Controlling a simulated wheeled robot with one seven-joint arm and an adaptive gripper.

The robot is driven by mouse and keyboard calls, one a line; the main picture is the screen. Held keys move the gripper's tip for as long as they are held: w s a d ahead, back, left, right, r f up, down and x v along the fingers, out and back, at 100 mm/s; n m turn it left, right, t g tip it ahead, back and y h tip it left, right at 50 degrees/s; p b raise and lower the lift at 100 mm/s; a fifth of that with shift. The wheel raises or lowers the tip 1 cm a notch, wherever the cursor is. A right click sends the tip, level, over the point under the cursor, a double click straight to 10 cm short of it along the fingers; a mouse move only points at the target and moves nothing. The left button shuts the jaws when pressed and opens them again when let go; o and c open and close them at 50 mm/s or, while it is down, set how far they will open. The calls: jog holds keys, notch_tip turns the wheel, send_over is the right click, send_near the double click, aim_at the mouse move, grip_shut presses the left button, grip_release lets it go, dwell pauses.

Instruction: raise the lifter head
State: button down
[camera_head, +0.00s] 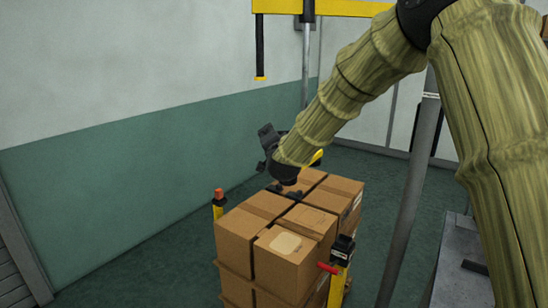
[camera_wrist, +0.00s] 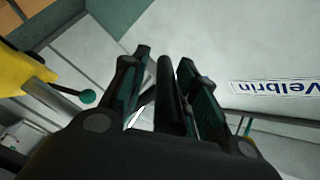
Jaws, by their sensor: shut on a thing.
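The lifter head shows in part in the head view, as a yellow piece (camera_head: 316,158) behind my wrist with dark parts low over the carton tops. My arm hides most of it. In the wrist view a yellow body (camera_wrist: 22,70) stands at the left, with a grey rod and a lever with a teal ball knob (camera_wrist: 88,97). My gripper (camera_wrist: 167,75) is shut on a black bar (camera_wrist: 168,95) that runs between its fingers. In the head view my gripper (camera_head: 268,138) is above the cartons, small and dark. Whether the head touches the cartons is hidden.
Brown cartons (camera_head: 240,228) are stacked below my gripper. A yellow post with an orange top (camera_head: 219,200) and another with a black top (camera_head: 341,255) stand beside the stack. A yellow overhead beam (camera_head: 340,8) carries a hanging black-and-yellow piece (camera_head: 260,48). Floor at the left is clear.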

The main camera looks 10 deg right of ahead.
notch_tip(320, 180, up, 6)
jog(key=shift+r+p, duration=0.2)
jog(key=shift+p, duration=0.3)
jog(key=c, duration=1.1)
grip_release()
jog(key=shift+f, duration=0.1)
jog(key=shift+s, duration=0.1)
jog(key=s, duration=1.1)
jog(key=shift+s+d, duration=0.25)
jog(key=shift+s, duration=0.1)
